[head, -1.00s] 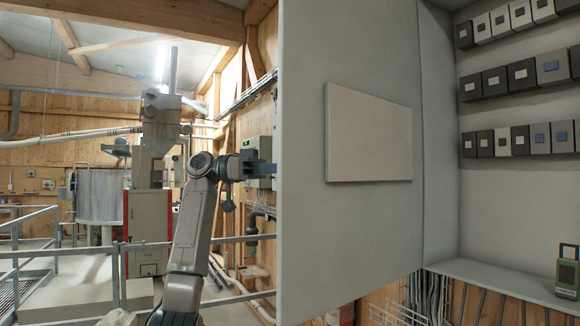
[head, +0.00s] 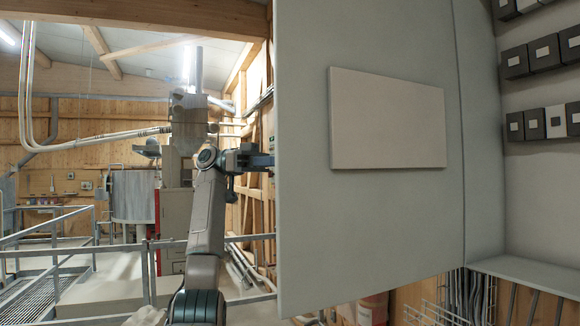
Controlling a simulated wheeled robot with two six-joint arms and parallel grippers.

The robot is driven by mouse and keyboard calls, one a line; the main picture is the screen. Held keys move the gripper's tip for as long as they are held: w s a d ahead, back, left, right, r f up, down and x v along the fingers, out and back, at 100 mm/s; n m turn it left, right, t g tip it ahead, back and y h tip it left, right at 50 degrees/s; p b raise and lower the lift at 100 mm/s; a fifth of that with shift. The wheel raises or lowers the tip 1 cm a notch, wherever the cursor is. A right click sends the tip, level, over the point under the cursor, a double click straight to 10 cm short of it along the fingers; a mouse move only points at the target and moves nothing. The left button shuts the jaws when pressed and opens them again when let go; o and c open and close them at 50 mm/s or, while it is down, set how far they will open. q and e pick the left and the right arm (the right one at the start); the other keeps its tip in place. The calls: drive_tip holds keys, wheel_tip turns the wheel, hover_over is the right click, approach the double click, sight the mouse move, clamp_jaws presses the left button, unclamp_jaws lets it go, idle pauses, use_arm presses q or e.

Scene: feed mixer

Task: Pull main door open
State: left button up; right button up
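The main door (head: 390,230) is a large grey panel that stands open in the middle of the head view, with a pale flat rectangle (head: 388,120) on its inner face. It joins the grey cabinet (head: 510,265) on the right. My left arm rises from the bottom, and my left gripper (head: 262,160) is at the door's left free edge. Its fingertips are partly hidden by the door, so I cannot tell whether they grip anything. My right gripper is not in view.
Inside the cabinet are rows of small dark and light modules (head: 535,125). Metal railings (head: 75,235) run across the left. A grey and red machine (head: 175,215) and a round tank (head: 132,195) stand behind. Cables and a wire rack (head: 465,295) are below the cabinet.

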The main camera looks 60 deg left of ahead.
use_arm(q)
drive_tip(key=shift+o, duration=1.2)
drive_tip(key=s, duration=0.1)
drive_tip(key=s+a, duration=0.1)
drive_tip(key=s, duration=0.2)
drive_tip(key=shift+s+a+r, duration=0.35)
drive_tip(key=shift+r, duration=0.05)
drive_tip(key=p+v, duration=0.8)
drive_tip(key=v, duration=0.2)
drive_tip(key=shift+s+a, duration=0.25)
drive_tip(key=shift+s, duration=0.05)
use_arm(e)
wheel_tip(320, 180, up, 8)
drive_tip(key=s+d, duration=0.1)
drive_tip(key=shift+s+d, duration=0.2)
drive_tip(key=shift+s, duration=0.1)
use_arm(q)
drive_tip(key=shift+f, duration=0.1)
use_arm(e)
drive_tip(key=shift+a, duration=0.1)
